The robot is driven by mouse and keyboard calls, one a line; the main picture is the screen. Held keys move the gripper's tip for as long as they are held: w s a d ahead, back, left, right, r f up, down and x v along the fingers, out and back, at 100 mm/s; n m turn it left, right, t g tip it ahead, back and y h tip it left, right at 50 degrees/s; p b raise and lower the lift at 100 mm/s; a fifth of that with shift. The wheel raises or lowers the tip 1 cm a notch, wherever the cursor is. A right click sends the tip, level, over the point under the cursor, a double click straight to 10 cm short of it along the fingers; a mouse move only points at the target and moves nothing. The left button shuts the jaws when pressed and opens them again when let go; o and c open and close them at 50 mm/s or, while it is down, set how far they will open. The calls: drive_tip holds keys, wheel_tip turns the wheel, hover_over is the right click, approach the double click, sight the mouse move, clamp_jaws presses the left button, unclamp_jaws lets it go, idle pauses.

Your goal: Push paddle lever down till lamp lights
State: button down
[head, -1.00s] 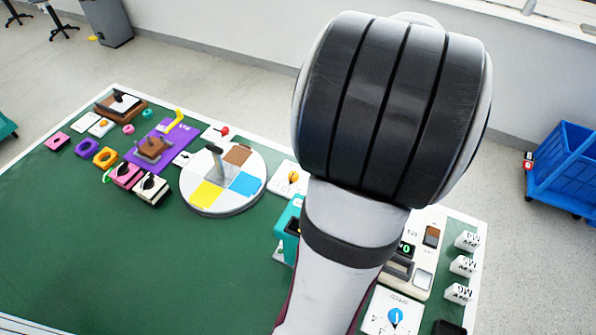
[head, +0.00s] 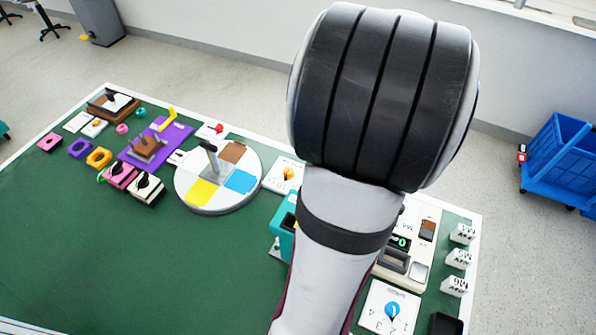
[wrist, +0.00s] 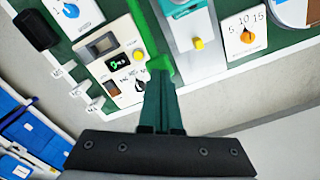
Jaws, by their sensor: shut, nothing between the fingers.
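My gripper (wrist: 161,78) is shut and empty in the wrist view, its dark green fingers reaching up from the black mount. A bright green bar (wrist: 144,30) runs down to the fingertips, beside a teal device (wrist: 190,25); it looks like the paddle lever. I cannot tell whether the fingers touch it. The teal device has a grey plate and a yellow round part (wrist: 198,43), possibly the lamp; I cannot tell if it is lit. In the head view, my arm hides the gripper and much of the teal device (head: 285,228).
Left of the bar is a white panel (wrist: 112,62) with a display and switches. White dial plates stand nearby, one with an orange knob (wrist: 247,37). A round coloured disc (head: 218,178) and several small devices fill the table's left back. The table's green front (head: 90,250) is clear.

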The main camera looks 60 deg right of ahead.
drive_tip(key=shift+f, duration=1.6)
drive_tip(key=shift+r, duration=4.05)
